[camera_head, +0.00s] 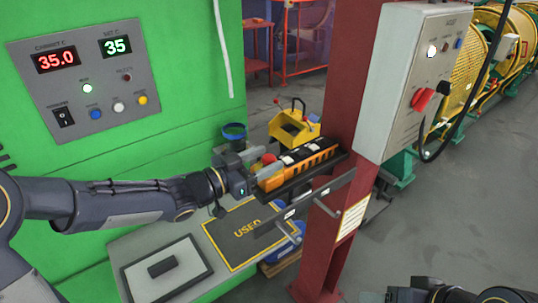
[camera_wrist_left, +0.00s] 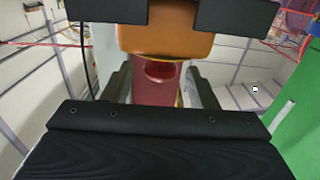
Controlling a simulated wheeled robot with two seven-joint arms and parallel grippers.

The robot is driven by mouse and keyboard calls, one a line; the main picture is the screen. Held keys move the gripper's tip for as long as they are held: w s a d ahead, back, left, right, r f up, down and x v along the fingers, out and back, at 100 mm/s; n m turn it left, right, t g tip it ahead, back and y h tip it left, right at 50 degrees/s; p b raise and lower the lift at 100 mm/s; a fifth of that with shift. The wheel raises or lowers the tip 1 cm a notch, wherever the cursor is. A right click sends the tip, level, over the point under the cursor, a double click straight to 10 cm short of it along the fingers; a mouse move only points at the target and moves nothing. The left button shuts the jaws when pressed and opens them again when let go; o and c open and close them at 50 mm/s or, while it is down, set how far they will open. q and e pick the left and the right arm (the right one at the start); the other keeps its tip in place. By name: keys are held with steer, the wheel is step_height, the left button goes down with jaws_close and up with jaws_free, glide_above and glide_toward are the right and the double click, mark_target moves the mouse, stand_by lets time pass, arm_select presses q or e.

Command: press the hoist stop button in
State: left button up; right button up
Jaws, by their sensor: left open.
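An orange and black hoist pendant (camera_head: 303,165) lies in a dark holder beside the red post. A red button (camera_head: 268,158) shows at its left end, partly hidden; I take it to be the stop button. My left gripper (camera_head: 252,166) is open at that end, close to the red button; I cannot tell whether it touches. In the left wrist view, an orange body (camera_wrist_left: 160,42) shows between black parts, with a dark red shape below it that I cannot identify for certain. My right gripper (camera_head: 398,295) is only partly seen at the bottom edge.
The red post (camera_head: 345,110) carries a grey control box (camera_head: 408,85) with a red knob (camera_head: 423,100). A green cabinet (camera_head: 180,60) with a display panel stands left. A bench with a "USED" mat (camera_head: 245,232) is below my left arm. A yellow bin (camera_head: 293,128) is behind the pendant.

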arm_select(q)
steer(key=shift+x, duration=0.95)
jaws_close()
